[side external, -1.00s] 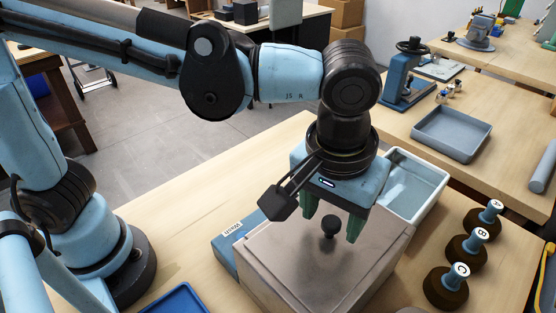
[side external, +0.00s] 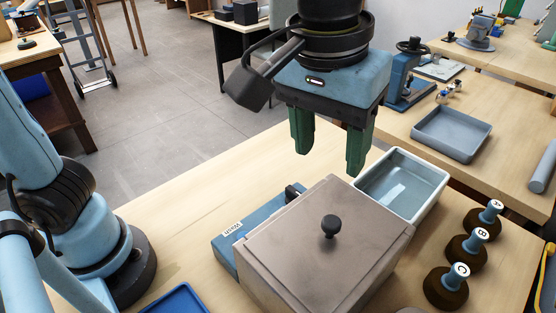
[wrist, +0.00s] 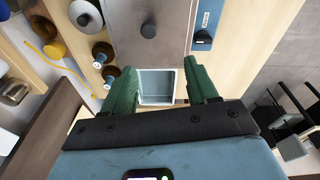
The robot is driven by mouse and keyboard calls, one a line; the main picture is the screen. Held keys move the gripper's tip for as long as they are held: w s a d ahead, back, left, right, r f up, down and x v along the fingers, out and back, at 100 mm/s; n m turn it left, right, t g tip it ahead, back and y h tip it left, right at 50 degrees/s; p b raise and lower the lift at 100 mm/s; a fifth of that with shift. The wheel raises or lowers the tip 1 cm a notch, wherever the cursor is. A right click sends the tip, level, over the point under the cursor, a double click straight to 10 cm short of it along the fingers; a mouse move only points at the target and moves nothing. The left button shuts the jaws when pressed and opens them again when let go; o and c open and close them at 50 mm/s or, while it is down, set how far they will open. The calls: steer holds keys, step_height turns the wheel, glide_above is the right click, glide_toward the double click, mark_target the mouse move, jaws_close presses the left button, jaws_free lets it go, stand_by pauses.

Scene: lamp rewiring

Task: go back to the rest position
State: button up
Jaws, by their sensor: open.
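My gripper (side external: 330,158) has two green fingers spread apart with nothing between them. It hangs in the air above and behind the metal box. The box's flat lid (side external: 310,250) with a black knob (side external: 330,226) lies on top of the box, so its inside is hidden. In the wrist view my gripper (wrist: 163,85) points down, and the lid (wrist: 150,50) with its knob (wrist: 149,30) is just beyond the fingertips. A pale tray (wrist: 156,86) shows between the fingers, well below them.
The pale blue tray (side external: 410,185) stands behind the box. Three blue-topped spools (side external: 455,280) marked A, B and C stand at the right. A blue labelled base (side external: 228,240) lies left of the box. A grey tray (side external: 452,133) is on another table.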

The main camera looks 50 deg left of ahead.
steer(key=a+f+t, duration=0.1)
steer(key=a+f, duration=0.3)
steer(key=a, duration=0.3)
steer(key=w+a+f+m+t, duration=0.1)
steer(key=a+f, duration=0.3)
steer(key=a, duration=0.4)
steer(key=w+a+f+m+t, duration=0.1)
steer(key=a+f+t, duration=0.2)
steer(key=a, duration=0.5)
steer(key=shift+a+f, duration=0.25)
steer(key=shift+f, duration=0.25)
steer(key=shift+w, duration=0.1)
